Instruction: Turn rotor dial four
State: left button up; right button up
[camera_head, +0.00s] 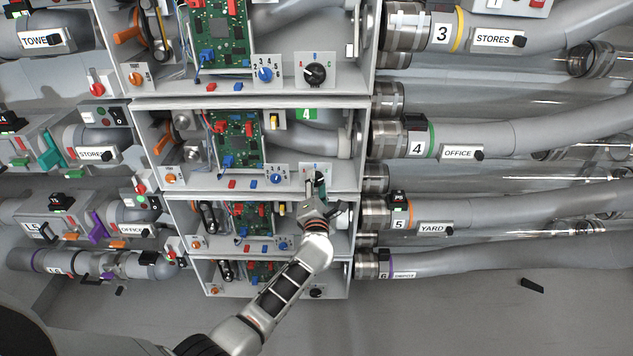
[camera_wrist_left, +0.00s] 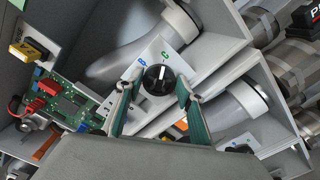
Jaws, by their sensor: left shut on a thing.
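Rotor dial four (camera_wrist_left: 158,77) is a round black knob with a white pointer mark, on a white plate (camera_wrist_left: 150,60) with small blue and green marks. In the head view the plate (camera_head: 309,173) sits at the lower right of the box with the green 4 label (camera_head: 306,114); my gripper hides much of the dial there. My left gripper (camera_head: 318,190) reaches up to this dial from below. In the left wrist view its two green-padded fingers stand on either side of the dial, shut on it. My right gripper is not in view.
Inside box four are a green circuit board (camera_head: 238,138), a yellow switch (camera_head: 274,119) and a blue dial (camera_head: 277,178). Grey tubes (camera_head: 520,135) run to the right. The floor at lower right is mostly clear.

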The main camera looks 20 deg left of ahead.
pick_arm(q)
jog(key=shift+f+m, duration=0.1)
jog(key=shift+m, duration=0.2)
jog(key=o, duration=0.8)
jog(key=shift+s, duration=0.1)
jog(key=v, duration=1.2)
